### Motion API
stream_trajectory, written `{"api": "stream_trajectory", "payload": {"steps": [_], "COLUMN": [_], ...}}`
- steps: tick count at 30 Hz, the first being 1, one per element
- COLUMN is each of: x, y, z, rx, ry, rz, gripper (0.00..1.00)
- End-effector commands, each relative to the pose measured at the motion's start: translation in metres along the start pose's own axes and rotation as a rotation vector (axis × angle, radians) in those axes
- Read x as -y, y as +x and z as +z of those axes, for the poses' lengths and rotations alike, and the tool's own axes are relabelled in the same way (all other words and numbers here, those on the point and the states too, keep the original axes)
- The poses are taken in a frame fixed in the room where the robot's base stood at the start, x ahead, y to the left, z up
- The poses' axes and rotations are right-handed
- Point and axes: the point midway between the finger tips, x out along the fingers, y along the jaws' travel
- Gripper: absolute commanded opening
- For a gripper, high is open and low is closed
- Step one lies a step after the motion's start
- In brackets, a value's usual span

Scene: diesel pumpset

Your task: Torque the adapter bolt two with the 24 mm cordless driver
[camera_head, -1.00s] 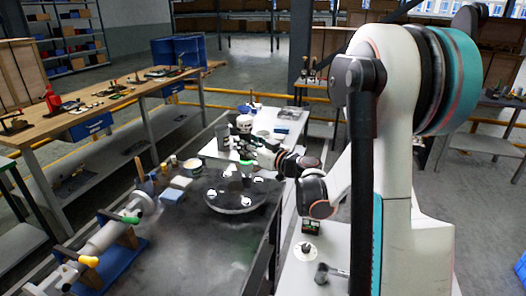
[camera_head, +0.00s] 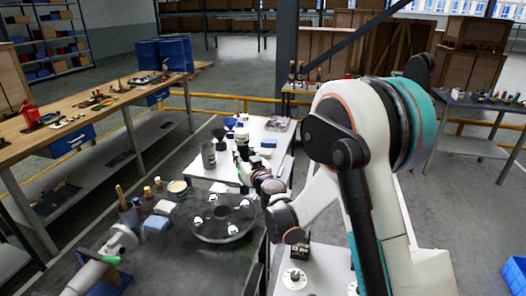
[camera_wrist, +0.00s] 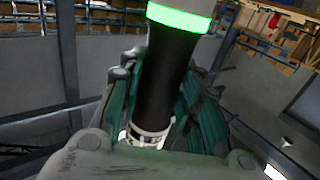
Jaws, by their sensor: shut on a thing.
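My gripper (camera_wrist: 152,115) is shut around the dark, cylindrical body of the cordless driver (camera_wrist: 168,65) in the wrist view. The driver has a bright green glowing ring and a grey end above it; a pale band shows low between the green-padded fingers. In the head view my gripper (camera_head: 248,174) is small, just beyond the back right of the dark round adapter plate (camera_head: 207,235). The plate has a central hole and several bright bolt spots, one being a bolt (camera_head: 233,228) at the front. Which one is bolt two, I cannot tell. No contact between driver and bolt is visible.
The plate lies on a dark bench (camera_head: 165,265) with jars and a blue block (camera_head: 156,223) at its left. A white table (camera_head: 205,181) with a grey cylinder (camera_head: 208,155) stands behind. A wooden workbench (camera_head: 100,110) runs along the left.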

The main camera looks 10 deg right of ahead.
Motion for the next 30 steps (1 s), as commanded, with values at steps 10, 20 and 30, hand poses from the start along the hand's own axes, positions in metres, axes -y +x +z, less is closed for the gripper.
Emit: {"api": "stream_trajectory", "payload": {"steps": [10, 20, 30], "x": [0.006, 0.006, 0.005], "y": [0.002, 0.001, 0.001], "z": [0.000, 0.005, 0.034], "rx": [0.000, 0.000, 0.000], "ry": [0.000, 0.000, 0.000], "rz": [0.000, 0.000, 0.000], "gripper": [0.00, 0.00, 0.00]}}
